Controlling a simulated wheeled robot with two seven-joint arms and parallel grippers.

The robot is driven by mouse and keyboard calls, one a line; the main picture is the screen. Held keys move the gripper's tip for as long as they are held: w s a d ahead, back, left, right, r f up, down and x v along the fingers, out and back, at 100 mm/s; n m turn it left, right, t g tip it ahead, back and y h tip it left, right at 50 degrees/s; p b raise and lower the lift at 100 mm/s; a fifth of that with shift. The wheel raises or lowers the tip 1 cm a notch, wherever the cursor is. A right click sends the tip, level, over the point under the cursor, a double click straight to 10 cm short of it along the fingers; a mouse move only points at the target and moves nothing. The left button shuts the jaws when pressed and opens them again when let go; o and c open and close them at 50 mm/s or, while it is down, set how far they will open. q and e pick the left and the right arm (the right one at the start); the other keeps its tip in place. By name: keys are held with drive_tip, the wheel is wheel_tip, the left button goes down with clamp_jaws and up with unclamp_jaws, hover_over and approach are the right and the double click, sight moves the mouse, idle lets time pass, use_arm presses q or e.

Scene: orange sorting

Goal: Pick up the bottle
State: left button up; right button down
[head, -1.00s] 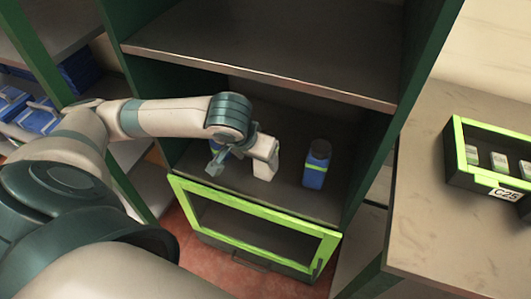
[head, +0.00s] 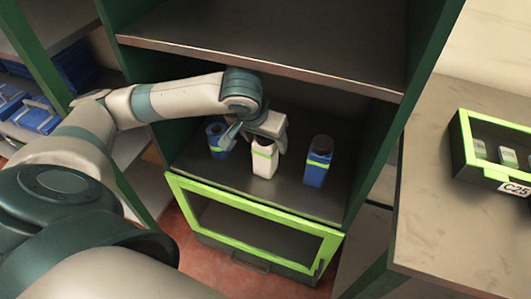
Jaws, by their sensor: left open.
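A white bottle (head: 264,164) with a green band and dark top stands upright on the cabinet's lower shelf. A blue bottle (head: 317,172) with a dark cap and green band stands to its right. Another blue bottle (head: 217,142) stands to its left, partly behind my gripper. My left gripper (head: 257,140) is open at the top of the white bottle, with one finger to its left and the other at its right. I cannot tell whether the fingers touch the bottle. My right gripper is not in view.
An upper shelf (head: 270,45) hangs close above my left wrist. A green-framed bin front (head: 250,215) sits below the bottle shelf. Green cabinet posts stand at both sides. A green-edged crate labelled C25 (head: 484,172) sits on the right-hand counter (head: 440,225).

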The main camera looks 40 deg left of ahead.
use_arm(q)
drive_tip(key=shift+w+f, duration=0.15)
drive_tip(key=shift+f, duration=0.35)
drive_tip(key=b+x, duration=0.1)
drive_tip(key=x, duration=0.2)
drive_tip(key=shift+w+f, duration=0.15)
drive_tip(key=shift+f, duration=0.25)
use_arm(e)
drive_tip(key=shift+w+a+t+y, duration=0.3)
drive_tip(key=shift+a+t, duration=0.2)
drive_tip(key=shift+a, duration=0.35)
use_arm(q)
drive_tip(key=c, duration=1.3)
drive_tip(key=shift+w, duration=0.1)
drive_tip(key=shift+c, duration=0.3)
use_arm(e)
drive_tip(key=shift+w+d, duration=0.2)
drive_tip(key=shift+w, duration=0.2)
